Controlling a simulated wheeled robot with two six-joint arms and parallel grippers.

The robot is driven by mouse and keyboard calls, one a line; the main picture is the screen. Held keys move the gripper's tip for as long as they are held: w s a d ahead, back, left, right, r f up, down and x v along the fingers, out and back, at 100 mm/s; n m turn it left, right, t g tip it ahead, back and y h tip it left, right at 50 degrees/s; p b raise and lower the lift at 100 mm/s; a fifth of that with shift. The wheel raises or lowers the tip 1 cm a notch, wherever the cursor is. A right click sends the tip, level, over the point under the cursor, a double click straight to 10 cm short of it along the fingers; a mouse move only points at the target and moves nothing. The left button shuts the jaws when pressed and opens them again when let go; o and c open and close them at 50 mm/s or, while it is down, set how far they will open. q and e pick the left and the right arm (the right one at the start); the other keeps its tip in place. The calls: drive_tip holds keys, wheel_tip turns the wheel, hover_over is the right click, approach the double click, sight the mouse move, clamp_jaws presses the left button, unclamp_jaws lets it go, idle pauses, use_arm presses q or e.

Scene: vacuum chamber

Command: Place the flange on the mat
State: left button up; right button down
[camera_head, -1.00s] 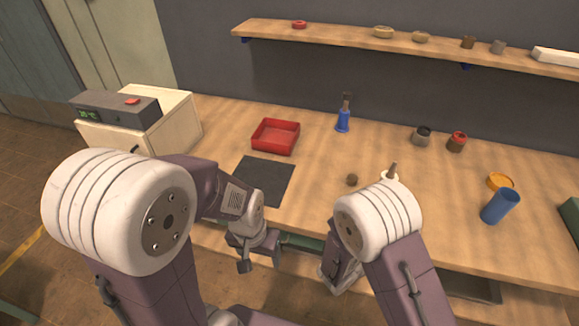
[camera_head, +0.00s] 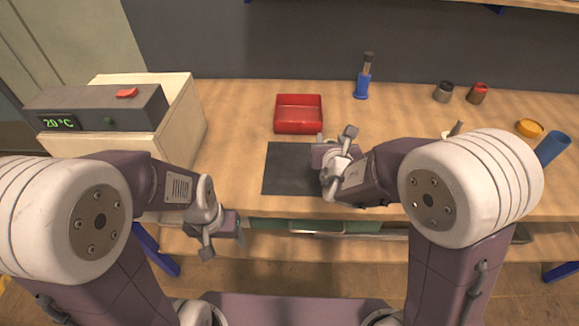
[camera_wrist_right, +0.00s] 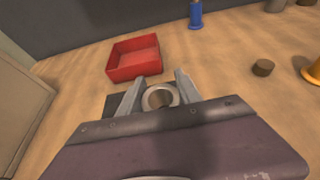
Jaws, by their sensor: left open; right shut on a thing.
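The flange (camera_wrist_right: 160,97) is a pale metal ring between the two fingers of my right gripper (camera_wrist_right: 160,90) in the right wrist view. The gripper is shut on it. In the head view my right gripper (camera_head: 338,160) is over the right part of the dark mat (camera_head: 285,165). A dark strip of the mat (camera_wrist_right: 112,103) shows behind the fingers in the wrist view. I cannot tell the flange's height above it. My left gripper (camera_head: 222,235) is open and empty, in front of the bench's front edge, left of the mat.
A red tray (camera_head: 298,113) stands just behind the mat. A box with a temperature display (camera_head: 95,108) is at the left. A blue-handled tool (camera_head: 363,80) stands at the back, and a small brown cylinder (camera_wrist_right: 263,67) is to the right. The mat's left part is clear.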

hover_over(290, 175)
wheel_tip(290, 175, down, 6)
drive_tip(key=shift+w+f, duration=0.1)
drive_tip(key=shift+f, duration=0.15)
wheel_tip(290, 175, down, 4)
drive_tip(key=shift+f+b, duration=0.1)
drive_tip(key=shift+b, duration=0.3)
drive_tip(key=c, duration=1.3)
unclamp_jaws()
drive_tip(key=shift+f, duration=0.1)
drive_tip(key=o, duration=0.5)
drive_tip(key=shift+c, duration=0.2)
